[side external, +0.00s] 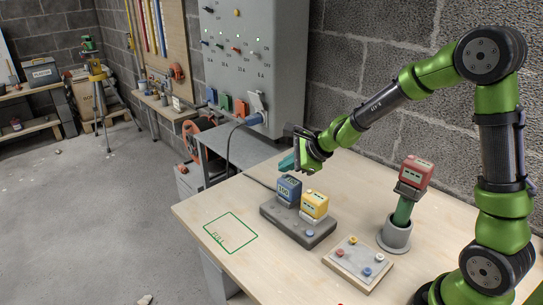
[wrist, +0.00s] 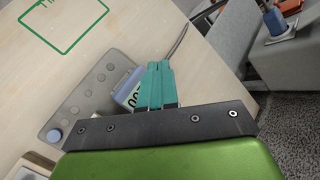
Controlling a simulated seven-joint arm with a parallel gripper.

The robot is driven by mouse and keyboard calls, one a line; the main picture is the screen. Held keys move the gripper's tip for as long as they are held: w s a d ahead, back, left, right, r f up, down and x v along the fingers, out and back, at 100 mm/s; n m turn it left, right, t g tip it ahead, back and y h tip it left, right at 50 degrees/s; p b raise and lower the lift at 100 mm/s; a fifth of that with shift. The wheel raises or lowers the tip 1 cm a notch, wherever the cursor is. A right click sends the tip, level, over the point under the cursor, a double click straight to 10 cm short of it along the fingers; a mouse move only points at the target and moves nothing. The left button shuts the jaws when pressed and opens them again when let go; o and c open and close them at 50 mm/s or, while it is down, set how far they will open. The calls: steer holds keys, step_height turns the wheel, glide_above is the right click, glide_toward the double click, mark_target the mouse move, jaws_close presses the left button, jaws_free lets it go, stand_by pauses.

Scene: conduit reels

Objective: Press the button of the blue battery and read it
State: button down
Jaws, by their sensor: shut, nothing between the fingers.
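The blue battery (side external: 289,189) stands upright in the back-left slot of a grey charger base (side external: 322,236). Its display is lit with digits that look like 100. In the wrist view the blue battery (wrist: 122,93) is partly covered by my fingers, and the end of its display shows "00". I cannot make out its button. My gripper (side external: 287,163) has teal fingers that are shut and empty, just above and behind the blue battery. The fingertips (wrist: 160,65) also show in the wrist view. A yellow battery (side external: 315,204) stands beside the blue one.
A red battery (side external: 416,170) sits on a green-handled tool in a grey holder (side external: 394,235) at right. A board with coloured knobs (side external: 337,264) lies in front. A green outlined area (side external: 205,225) on the table at left is empty. A cable runs behind the charger.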

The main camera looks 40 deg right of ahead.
mark_target(287, 179)
steer(key=shift+r, duration=0.2)
steer(key=shift+r, duration=2.45)
steer(key=shift+s+a+f+n, duration=0.1)
steer(key=shift+a+n, duration=0.05)
steer(key=shift+n, duration=0.25)
steer(key=s+n, duration=0.1)
steer(key=s+a+n, duration=0.1)
steer(key=s+n+g, duration=0.1)
steer(key=n, duration=0.1)
steer(key=shift+s+a+f+y, duration=0.25)
steer(key=shift+a+y, duration=0.15)
steer(key=s+a+r+n, duration=0.1)
steer(key=s+r+n, duration=0.2)
steer(key=s+n, duration=0.5)
steer(key=s+a+r+n, duration=0.2)
steer(key=s+r+n, duration=0.2)
steer(key=s, duration=0.9)
steer(key=n, duration=0.3)
steer(key=shift+s+a+r+n+g+h, duration=0.15)
steer(key=shift+a+r+n+g+h, duration=0.15)
steer(key=shift+n+g+h, duration=0.1)
